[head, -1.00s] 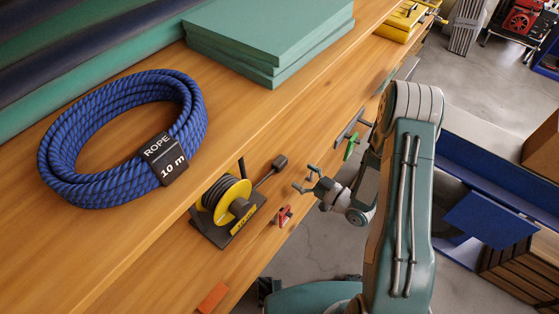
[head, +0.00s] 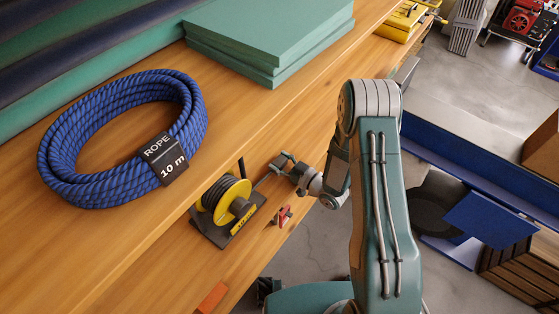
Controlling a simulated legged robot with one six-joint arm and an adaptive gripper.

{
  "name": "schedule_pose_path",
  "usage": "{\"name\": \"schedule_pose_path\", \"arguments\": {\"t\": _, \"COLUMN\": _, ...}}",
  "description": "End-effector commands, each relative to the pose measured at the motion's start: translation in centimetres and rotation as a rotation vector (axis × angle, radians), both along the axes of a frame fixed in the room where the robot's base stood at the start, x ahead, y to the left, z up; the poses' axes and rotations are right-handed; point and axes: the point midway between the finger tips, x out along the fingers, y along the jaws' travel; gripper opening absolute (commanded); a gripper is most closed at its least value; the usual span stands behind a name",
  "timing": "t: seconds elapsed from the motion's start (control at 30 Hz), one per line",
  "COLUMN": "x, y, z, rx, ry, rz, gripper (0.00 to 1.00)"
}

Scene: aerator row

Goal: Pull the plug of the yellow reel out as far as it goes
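The yellow reel (head: 234,208) stands on a dark base on the wooden bench, with dark cable wound on it. A short length of cable (head: 262,180) runs from the reel up and right to my gripper (head: 283,164). My gripper is at the place of the dark plug, its fingers around or against it. The plug is mostly hidden by the fingers, and I cannot tell whether they are closed on it.
A blue rope coil (head: 75,100) lies left of the reel. Green boards (head: 270,35) are stacked behind. A small red item (head: 283,215) sits by the bench's front edge, near the reel. An orange item (head: 213,298) lies nearer. A yellow case (head: 400,20) stands far right.

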Motion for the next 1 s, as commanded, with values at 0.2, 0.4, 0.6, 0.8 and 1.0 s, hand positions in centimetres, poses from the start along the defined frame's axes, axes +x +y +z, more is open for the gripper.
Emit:
{"name": "schedule_pose_path", "arguments": {"t": 0.2, "x": 0.1, "y": 0.0, "z": 0.0, "rx": 0.0, "ry": -0.001, "rz": 0.0, "gripper": 0.1}}
{"name": "schedule_pose_path", "arguments": {"t": 0.4, "x": 2.4, "y": -1.8, "z": 0.0, "rx": 0.001, "ry": -0.006, "rz": -0.003, "gripper": 0.1}}
{"name": "schedule_pose_path", "arguments": {"t": 0.6, "x": 6.4, "y": -4.9, "z": 0.0, "rx": 0.0, "ry": -0.006, "rz": -0.002, "gripper": 0.1}}
{"name": "schedule_pose_path", "arguments": {"t": 0.8, "x": 9.7, "y": -7.5, "z": 0.0, "rx": 0.0, "ry": -0.005, "rz": -0.001, "gripper": 0.1}}
{"name": "schedule_pose_path", "arguments": {"t": 1.0, "x": 11.1, "y": -8.6, "z": 0.0, "rx": 0.0, "ry": -0.002, "rz": -0.001, "gripper": 0.1}}
